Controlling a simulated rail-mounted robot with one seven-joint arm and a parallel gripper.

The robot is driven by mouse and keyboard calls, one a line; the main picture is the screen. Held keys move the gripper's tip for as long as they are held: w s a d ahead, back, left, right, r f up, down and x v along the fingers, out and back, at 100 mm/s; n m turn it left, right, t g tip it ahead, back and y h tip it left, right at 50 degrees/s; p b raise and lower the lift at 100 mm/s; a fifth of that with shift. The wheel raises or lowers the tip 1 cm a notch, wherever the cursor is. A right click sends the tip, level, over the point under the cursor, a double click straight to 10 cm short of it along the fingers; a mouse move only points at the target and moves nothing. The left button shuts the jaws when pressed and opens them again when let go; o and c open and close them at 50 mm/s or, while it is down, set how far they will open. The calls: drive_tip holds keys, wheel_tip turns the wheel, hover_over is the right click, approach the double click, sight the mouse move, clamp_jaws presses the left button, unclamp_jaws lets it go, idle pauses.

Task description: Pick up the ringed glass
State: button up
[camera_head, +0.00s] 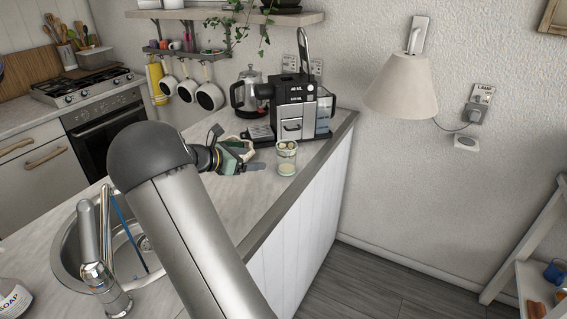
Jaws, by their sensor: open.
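A small clear glass (287,160) with pale bands and something light inside stands upright on the counter near its right edge, in front of the coffee machine. I take it to be the ringed glass. My gripper (255,158) is just left of the glass, low over the counter, with its fingers pointing right toward it. It is open, and a small gap seems to show between the fingers and the glass. My own arm covers part of the counter and the wrist.
A black and silver coffee machine (294,108) stands behind the glass, with a kettle (247,94) to its left. A sink faucet (98,262) is at the lower left. The counter's right edge (300,205) drops to the floor. A lamp (402,85) hangs on the wall.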

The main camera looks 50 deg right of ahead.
sight(279, 158)
drive_tip(key=p+x, duration=0.2)
drive_tip(key=x, duration=0.8)
drive_tip(key=shift+f+p+x, duration=0.1)
drive_tip(key=shift+p+x, duration=0.45)
drive_tip(key=shift+x, duration=0.95)
drive_tip(key=shift+f+p+x, duration=0.15)
drive_tip(key=shift+p+x, duration=0.35)
drive_tip(key=shift+x, duration=0.95)
drive_tip(key=shift+s+a, duration=0.1)
drive_tip(key=shift+s, duration=0.05)
drive_tip(key=c, duration=1.2)
drive_tip(key=shift+r, duration=0.2)
drive_tip(key=shift+r+b, duration=0.45)
drive_tip(key=shift+r, duration=0.2)
drive_tip(key=s+a+r+b, duration=0.4)
drive_tip(key=s+a+r, duration=0.3)
drive_tip(key=a+r, duration=0.4)
drive_tip(key=shift+a+r, duration=0.2)
drive_tip(key=shift+a, duration=0.45)
